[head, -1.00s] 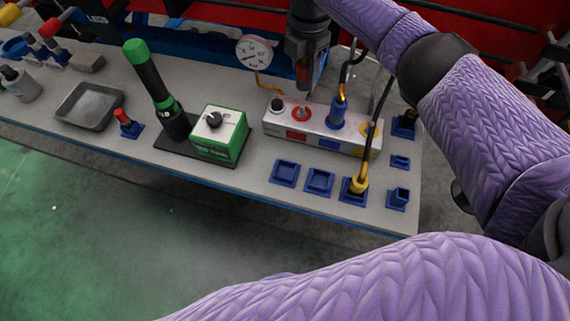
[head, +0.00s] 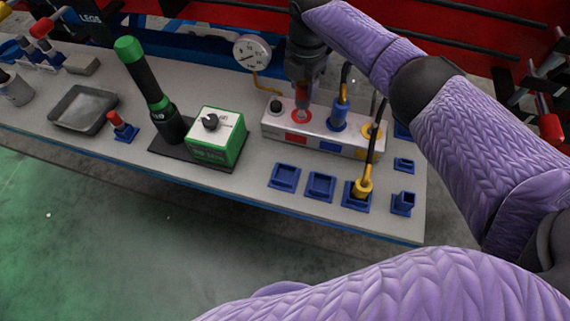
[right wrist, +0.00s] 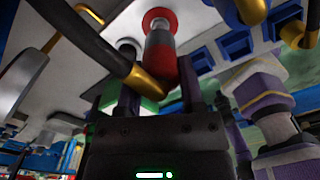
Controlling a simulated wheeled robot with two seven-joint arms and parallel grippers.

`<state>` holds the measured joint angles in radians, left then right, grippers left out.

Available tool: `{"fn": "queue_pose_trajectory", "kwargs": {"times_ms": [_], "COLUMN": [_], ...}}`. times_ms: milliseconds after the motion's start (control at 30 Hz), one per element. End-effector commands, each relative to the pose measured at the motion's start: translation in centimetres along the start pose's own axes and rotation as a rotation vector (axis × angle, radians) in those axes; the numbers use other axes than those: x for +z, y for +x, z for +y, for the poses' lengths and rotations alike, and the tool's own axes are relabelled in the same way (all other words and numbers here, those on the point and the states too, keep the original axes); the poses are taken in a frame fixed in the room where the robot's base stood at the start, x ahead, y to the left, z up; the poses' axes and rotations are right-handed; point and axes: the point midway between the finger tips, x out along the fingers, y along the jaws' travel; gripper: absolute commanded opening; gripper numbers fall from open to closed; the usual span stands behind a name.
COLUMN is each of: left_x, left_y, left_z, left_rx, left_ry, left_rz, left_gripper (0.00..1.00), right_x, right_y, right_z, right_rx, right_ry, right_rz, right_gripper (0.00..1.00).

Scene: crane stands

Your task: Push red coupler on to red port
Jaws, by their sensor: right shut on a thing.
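My right gripper (head: 302,95) points down over the manifold block and is shut on the red coupler (head: 303,97). The coupler also shows in the right wrist view (right wrist: 161,62), a red sleeve with a grey end between the two dark fingers. The red port (head: 302,116) is a red ring on top of the pale block, directly under the coupler. In the right wrist view the ring (right wrist: 160,17) lines up with the coupler's end. The coupler's end meets or nearly meets the port; I cannot tell how deep it sits. My left gripper is not in view.
A blue coupler (head: 338,115) with a hose stands on the block beside the red port. A yellow coupler (head: 362,187) stands in a blue holder in front. A pressure gauge (head: 252,51) stands behind. A green box (head: 216,136) and a black-green cylinder (head: 150,92) stand left.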

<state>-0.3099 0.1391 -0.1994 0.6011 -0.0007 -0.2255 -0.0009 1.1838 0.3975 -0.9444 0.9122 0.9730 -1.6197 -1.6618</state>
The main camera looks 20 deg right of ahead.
Motion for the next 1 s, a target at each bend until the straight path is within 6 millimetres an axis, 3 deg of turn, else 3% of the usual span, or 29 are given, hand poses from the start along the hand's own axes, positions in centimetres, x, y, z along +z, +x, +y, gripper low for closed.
{"fn": "queue_pose_trajectory", "kwargs": {"times_ms": [1000], "left_x": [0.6], "left_y": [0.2], "left_z": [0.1], "left_rx": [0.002], "left_ry": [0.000], "left_rz": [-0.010], "left_gripper": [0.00], "right_x": [0.0], "right_y": [1.0], "right_z": [0.0], "right_rx": [0.000], "right_ry": [0.000], "right_rz": [0.000], "right_gripper": [0.00]}}
